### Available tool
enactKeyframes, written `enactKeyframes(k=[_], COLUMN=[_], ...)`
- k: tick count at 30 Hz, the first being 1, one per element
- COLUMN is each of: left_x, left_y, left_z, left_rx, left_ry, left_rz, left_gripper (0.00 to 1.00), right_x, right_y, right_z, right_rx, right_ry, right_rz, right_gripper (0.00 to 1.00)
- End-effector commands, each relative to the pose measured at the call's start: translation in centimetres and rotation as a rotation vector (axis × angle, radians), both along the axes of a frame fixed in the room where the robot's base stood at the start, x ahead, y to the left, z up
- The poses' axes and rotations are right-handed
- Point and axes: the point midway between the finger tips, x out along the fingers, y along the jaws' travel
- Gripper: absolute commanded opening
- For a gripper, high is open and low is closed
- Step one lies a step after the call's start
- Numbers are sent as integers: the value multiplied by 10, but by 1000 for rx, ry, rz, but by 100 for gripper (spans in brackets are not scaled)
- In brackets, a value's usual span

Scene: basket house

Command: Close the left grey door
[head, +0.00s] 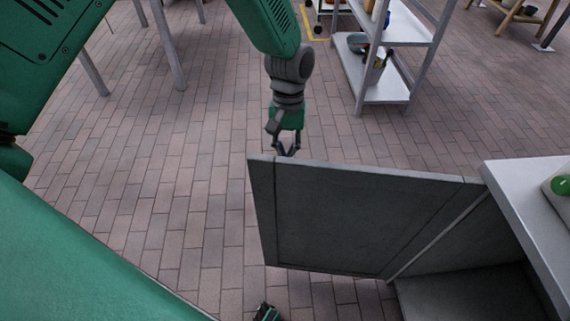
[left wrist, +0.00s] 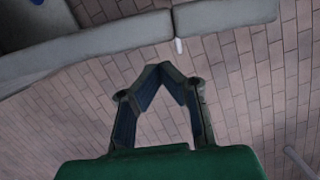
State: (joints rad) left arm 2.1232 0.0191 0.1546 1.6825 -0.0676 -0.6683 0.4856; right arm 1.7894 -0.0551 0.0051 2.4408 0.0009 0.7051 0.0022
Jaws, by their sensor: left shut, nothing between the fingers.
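The grey door (head: 345,220) stands swung open from the grey cabinet (head: 525,200), with its hinge side at the right and its free edge at the left. My left gripper (head: 287,153) is shut and empty at the far side of the door's top edge, close to its free left corner. I cannot tell if it touches the door. In the left wrist view the fingertips (left wrist: 165,75) meet over the brick floor, and grey panel edges (left wrist: 225,23) cross the top. My right gripper is not clearly seen.
A grey shelf rack (head: 385,90) with several items stands on the brick floor at the back. A green round thing (head: 562,185) sits on the cabinet top at the right edge. The floor left of the door is clear. A small dark green part shows at the bottom.

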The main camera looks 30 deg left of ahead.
Motion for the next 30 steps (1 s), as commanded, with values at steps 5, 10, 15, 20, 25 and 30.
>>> enactKeyframes(k=[5, 10, 15, 20, 25, 30], left_x=[-8, -15, -19, -20, -20, -20], left_y=[-5, -5, -6, -7, -8, -8], left_z=[-33, -62, -79, -84, -83, -83], left_rx=[1, 0, -3, -2, -1, 0], left_ry=[5, 3, 2, 1, 1, 1], left_rz=[-3, -1, 0, -1, -1, 1], left_gripper=[0, 0, 0, 0, 0, 0], right_x=[0, 0, 0, 0, 0, 0], right_y=[0, -1, 0, 0, 0, 0], right_z=[-4, -7, -9, -9, -9, -9], right_rx=[0, -1, 0, 0, 0, 0], right_ry=[0, 0, 0, 0, 0, 0], right_rz=[-1, -1, -1, -1, 0, -1], right_gripper=[40, 40, 40, 40, 40, 40])
